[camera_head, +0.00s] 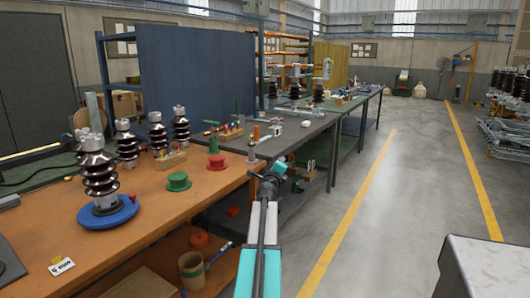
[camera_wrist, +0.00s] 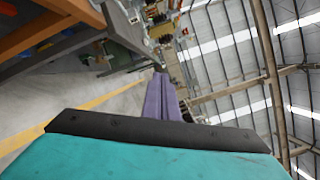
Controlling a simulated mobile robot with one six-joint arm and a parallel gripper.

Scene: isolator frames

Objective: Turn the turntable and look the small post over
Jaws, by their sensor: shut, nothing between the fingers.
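The blue round turntable (camera_head: 125,213) lies on the orange-brown bench at the left of the head view. A dark brown ribbed post (camera_head: 100,182) with metal ends stands upright on it. It looks the largest of the posts on this bench. My arm reaches forward past the bench's right edge, well to the right of the turntable and apart from it. In the wrist view my gripper (camera_wrist: 160,76) is shut and empty, with its purple-grey fingers together. The turntable and its post cannot be made out in the wrist view.
Several similar posts (camera_head: 157,133) stand behind on the bench (camera_head: 165,219). A green spool (camera_head: 178,182), a red spool (camera_head: 216,162) and a white label card (camera_head: 62,266) also lie there. A grey bench (camera_head: 300,138) stands beyond. The aisle floor (camera_head: 400,190) at the right is open.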

